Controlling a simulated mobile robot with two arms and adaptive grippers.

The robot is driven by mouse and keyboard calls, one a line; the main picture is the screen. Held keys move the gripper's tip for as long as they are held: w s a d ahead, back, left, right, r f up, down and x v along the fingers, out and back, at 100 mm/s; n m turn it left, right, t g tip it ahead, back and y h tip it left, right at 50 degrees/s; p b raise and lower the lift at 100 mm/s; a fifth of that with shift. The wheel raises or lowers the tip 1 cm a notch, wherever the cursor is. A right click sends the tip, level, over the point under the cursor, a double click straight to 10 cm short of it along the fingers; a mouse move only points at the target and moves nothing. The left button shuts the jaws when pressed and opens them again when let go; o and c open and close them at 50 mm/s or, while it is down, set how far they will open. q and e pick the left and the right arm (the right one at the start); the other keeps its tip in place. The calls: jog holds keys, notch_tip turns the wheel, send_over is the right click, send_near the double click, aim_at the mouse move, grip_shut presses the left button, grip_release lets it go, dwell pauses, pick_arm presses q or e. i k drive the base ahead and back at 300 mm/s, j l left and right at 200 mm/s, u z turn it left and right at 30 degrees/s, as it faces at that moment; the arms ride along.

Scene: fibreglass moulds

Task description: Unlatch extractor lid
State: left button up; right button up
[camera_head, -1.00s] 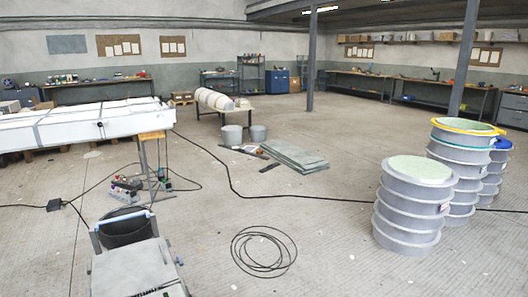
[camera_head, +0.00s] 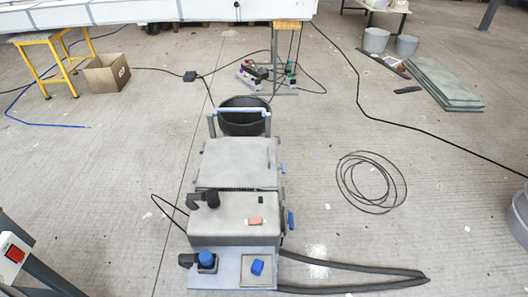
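The grey extractor (camera_head: 215,236) stands on the floor in the middle of the head view. Its upper surfaces include a flat grey panel (camera_head: 238,160) and a nearer box top with a black fitting and a small red piece (camera_head: 255,221). A blue latch-like part (camera_head: 291,221) sits on the right side of the box; whether it is fastened is too small to tell. A blue bar handle (camera_head: 240,112) rises at the far end. Blue knobs (camera_head: 257,267) are on the near ledge. Neither gripper is in view.
A dark hose (camera_head: 370,288) runs right from the extractor's near end. A black bucket (camera_head: 243,122) stands behind it. A coiled cable (camera_head: 371,182) lies on the floor to the right. A cardboard box (camera_head: 107,75) and a yellow stand (camera_head: 55,60) are at the far left.

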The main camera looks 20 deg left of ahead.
aim_at(283, 167)
jog(key=i+l+u, duration=0.3)
jog(key=i, duration=0.15)
jog(key=i+l+u, duration=0.3)
jog(key=i+j, duration=0.1)
